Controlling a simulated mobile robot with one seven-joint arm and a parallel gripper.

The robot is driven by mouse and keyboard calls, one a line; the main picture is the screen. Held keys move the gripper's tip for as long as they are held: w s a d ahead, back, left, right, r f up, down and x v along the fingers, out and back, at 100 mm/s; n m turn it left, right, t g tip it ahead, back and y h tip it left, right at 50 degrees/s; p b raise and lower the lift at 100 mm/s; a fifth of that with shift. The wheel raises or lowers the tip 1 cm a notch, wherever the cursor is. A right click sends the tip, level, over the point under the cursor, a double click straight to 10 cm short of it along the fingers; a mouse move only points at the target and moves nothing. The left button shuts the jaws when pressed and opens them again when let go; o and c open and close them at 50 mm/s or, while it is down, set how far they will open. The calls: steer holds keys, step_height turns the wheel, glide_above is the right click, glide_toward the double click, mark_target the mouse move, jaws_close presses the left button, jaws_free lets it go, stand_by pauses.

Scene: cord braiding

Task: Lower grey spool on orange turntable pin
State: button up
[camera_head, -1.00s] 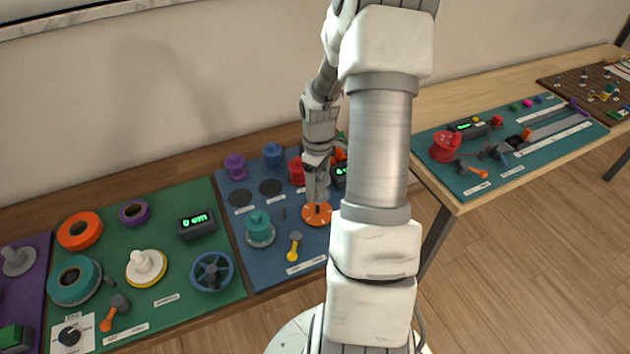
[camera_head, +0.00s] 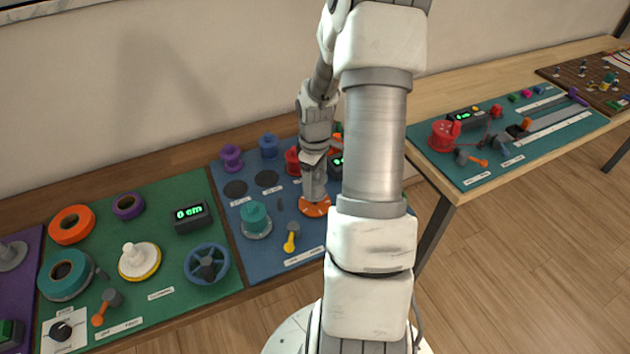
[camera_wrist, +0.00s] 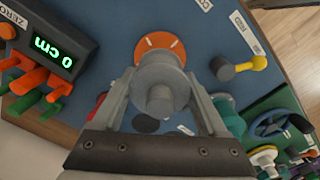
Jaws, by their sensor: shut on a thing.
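The grey spool (camera_wrist: 160,88) sits between the two fingers of my gripper (camera_wrist: 165,92) in the wrist view, and the gripper is shut on it. The orange turntable (camera_wrist: 158,45) shows beyond the spool, partly covered by it, so the pin is hidden. In the head view the orange turntable (camera_head: 315,208) lies on the blue mat with my gripper (camera_head: 314,199) directly over it. The spool is hard to make out there, and I cannot tell whether it touches the turntable.
A display box (camera_wrist: 47,47) reading 0 cm stands beside the gripper, with orange and green pegs by it. Red (camera_head: 292,160), blue and purple spools stand behind.

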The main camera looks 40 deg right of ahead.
mark_target(315, 192)
steer(key=shift+f, duration=0.2)
steer(key=shift+f+b, duration=0.8)
steer(key=shift+f, duration=0.15)
steer(key=shift+f, duration=0.3)
steer(key=shift+f+b, duration=0.65)
steer(key=o, duration=1.2)
steer(key=shift+r, duration=0.1)
steer(key=shift+c, duration=0.2)
steer(key=shift+r+p, duration=3.35)
steer(key=shift+r, duration=0.75)
